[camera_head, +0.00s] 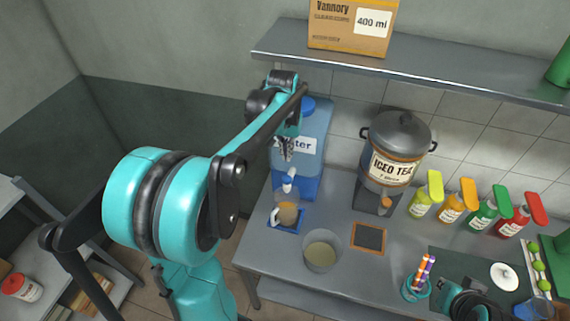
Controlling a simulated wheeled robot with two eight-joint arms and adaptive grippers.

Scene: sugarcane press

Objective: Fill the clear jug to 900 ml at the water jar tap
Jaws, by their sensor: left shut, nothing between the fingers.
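The blue water jar (313,150) stands at the back of the counter, its label partly covered by my left arm. Its white tap (289,183) points down at the front. A small clear vessel with a pale handle, seemingly the jug (287,214), stands under the tap on a blue tray (287,229); brownish colour shows inside it, and its level marks are too small to read. My left gripper (286,154) is shut and empty just above the tap, in front of the jar; I cannot tell whether it touches. Teal and black parts of my right arm show at the lower right, fingers unclear.
A clear pot (321,253) of pale liquid stands near the counter's front edge. An iced tea urn (396,150), a dark framed mat (369,238), several sauce bottles (462,207) and a cup of markers (416,287) stand rightward. A shelf (440,77) with a box (350,28) hangs above.

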